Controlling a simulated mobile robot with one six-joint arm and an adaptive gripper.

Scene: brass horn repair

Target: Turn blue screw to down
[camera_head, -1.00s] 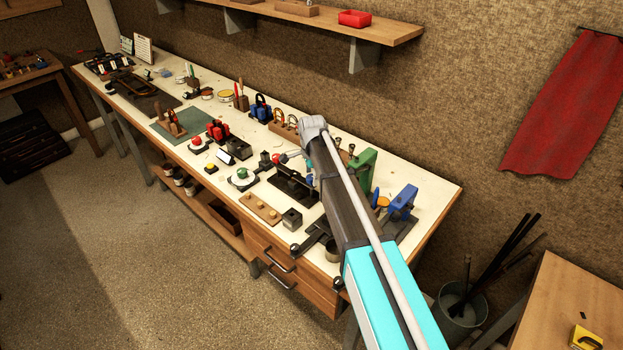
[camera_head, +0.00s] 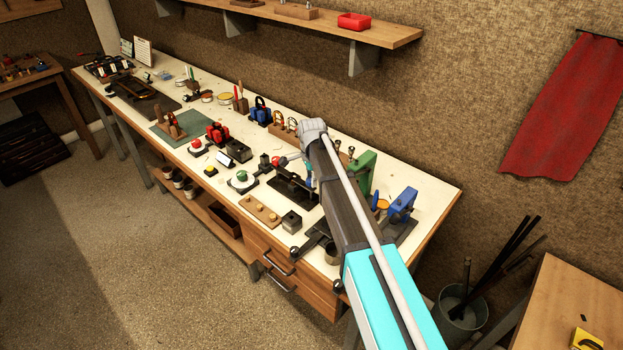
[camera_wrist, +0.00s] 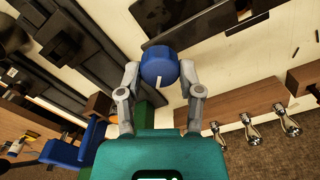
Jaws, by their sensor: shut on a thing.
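The blue screw (camera_wrist: 158,68) is a round blue knob with a short white mark on its face, in the upper middle of the wrist view. The mark runs from near the knob's middle toward its lower edge in that picture. My gripper (camera_wrist: 160,76) is shut on the knob, with one grey finger at its left side and the other at its right. In the head view my arm hides the screw and most of the gripper, above the right half of the bench.
The long white bench (camera_head: 340,277) holds several fixtures close by: a black stand (camera_head: 296,192), a green bracket (camera_head: 364,170) and a blue clamp (camera_head: 403,202). In the wrist view, a wooden rack (camera_wrist: 233,104) with metal pieces lies right of my gripper.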

